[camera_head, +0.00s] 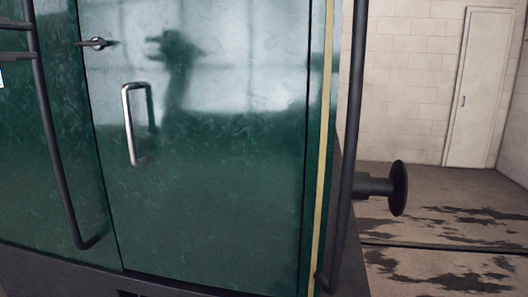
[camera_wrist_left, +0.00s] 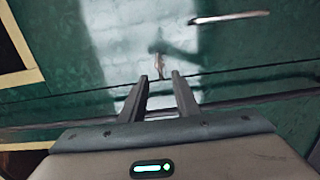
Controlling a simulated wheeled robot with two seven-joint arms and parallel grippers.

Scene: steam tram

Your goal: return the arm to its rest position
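My left gripper (camera_head: 34,40) shows only at the left edge of the head view, as two dark fingers pointing right. In the left wrist view its fingers (camera_wrist_left: 160,77) stand apart with nothing held between them. They overlap a dark upright handrail (camera_head: 60,160) in the head view; I cannot tell whether they touch it. The handrail crosses behind the fingers in the left wrist view (camera_wrist_left: 265,101). The rest of the left arm is out of the head view. My right gripper is in neither view.
A glossy green door (camera_head: 215,190) has a silver pull handle (camera_head: 130,125) and a small lever (camera_head: 97,43). A second dark handrail (camera_head: 347,140) stands at its right. A round buffer (camera_head: 398,188) juts out over open floor (camera_head: 430,215). A pale door (camera_head: 480,88) is behind.

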